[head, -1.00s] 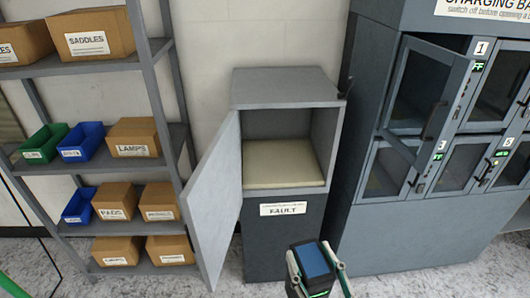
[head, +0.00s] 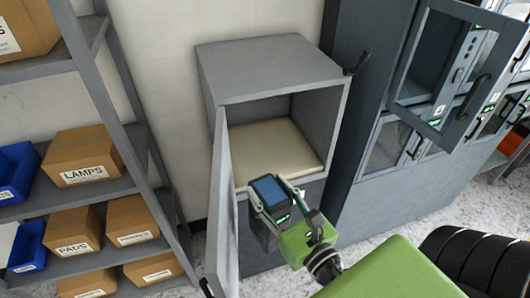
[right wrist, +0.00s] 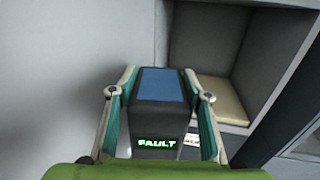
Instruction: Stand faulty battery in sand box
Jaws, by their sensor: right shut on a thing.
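The faulty battery (head: 268,191) is a dark block with a blue top. In the right wrist view the battery (right wrist: 160,105) shows a lit green FAULT label and is upright. My right gripper (head: 283,205) is shut on it, one finger on each side. The grey sand box (head: 270,75) stands behind and above it with its door (head: 222,205) swung open to the left. Pale sand (head: 270,148) covers its floor; it also shows in the right wrist view (right wrist: 220,97). The battery is in front of the opening, outside the box. My left gripper is not in view.
Shelves with cardboard boxes (head: 85,156) and blue bins (head: 18,170) stand at the left. The charging cabinet (head: 350,130) stands close on the right, with an upper door (head: 440,65) open. The sand surface is clear.

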